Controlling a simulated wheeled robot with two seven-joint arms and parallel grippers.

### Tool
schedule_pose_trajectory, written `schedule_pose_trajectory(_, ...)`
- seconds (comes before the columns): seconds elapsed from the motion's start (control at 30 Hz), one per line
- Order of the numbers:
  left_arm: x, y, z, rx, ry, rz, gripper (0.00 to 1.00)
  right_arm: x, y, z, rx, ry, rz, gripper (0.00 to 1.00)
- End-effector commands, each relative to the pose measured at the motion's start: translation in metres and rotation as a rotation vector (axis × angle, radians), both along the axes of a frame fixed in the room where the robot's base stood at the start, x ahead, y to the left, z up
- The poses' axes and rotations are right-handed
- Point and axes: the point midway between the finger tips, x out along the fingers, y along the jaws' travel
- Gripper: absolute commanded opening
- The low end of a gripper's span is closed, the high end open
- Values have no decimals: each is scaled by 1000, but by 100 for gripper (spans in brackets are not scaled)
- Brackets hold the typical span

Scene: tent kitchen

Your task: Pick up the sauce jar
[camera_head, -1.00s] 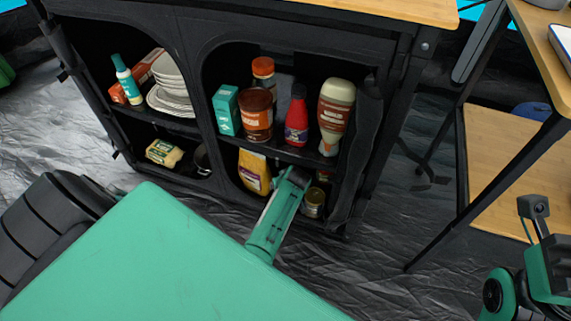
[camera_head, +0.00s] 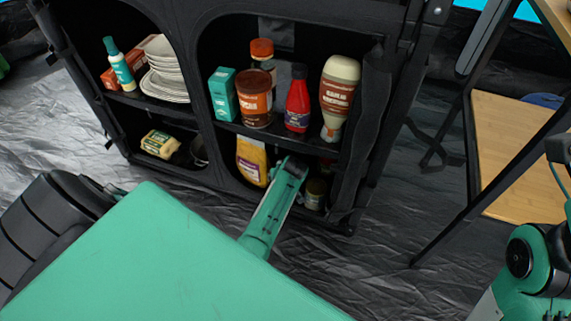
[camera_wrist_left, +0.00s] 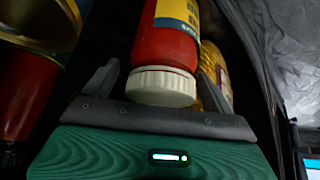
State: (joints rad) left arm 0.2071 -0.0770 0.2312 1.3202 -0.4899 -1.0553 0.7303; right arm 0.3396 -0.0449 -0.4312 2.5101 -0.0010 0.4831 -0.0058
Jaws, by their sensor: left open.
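A jar with a gold lid (camera_head: 314,192) stands in the lower right compartment of the black cabinet, partly in shadow; I take it as the sauce jar. In the left wrist view a gold-lidded jar with red contents (camera_wrist_left: 28,95) is at the left, outside the fingers. My left gripper (camera_wrist_left: 155,85) is open, and a red container with a white cap and yellow label (camera_wrist_left: 168,50) shows between its fingers; contact cannot be told. In the head view my left arm reaches into that compartment and its fingertips are hidden. My right arm shows at the right edge, its gripper out of frame.
A yellow bottle (camera_head: 252,160) stands left of my left arm. The shelf above holds a brown jar (camera_head: 256,98), a red bottle (camera_head: 298,100) and a cream-capped bottle (camera_head: 337,98). Plates (camera_head: 166,75) are in the left compartment. A wooden shelf (camera_head: 510,150) is at the right.

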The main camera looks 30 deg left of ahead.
Motion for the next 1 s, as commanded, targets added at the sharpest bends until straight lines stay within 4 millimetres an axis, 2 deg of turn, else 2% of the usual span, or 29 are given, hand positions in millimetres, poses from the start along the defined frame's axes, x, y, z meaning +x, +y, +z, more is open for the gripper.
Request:
schedule_pose_trajectory(0.03, 0, 0, 0, 0, 0, 0, 82, 0, 0, 0, 0, 0, 0, 36)
schedule_pose_trajectory(0.4, 0, 0, 0, 0, 0, 0, 10, 0, 0, 0, 0, 0, 0, 36)
schedule_pose_trajectory(0.47, 0, 0, 0, 0, 0, 0, 0, 0, 0, 0, 0, 0, 0, 36)
schedule_pose_trajectory(1.0, 0, 3, 7, -1, -1, -1, 0, 1, 1, -1, -12, 12, -3, 36)
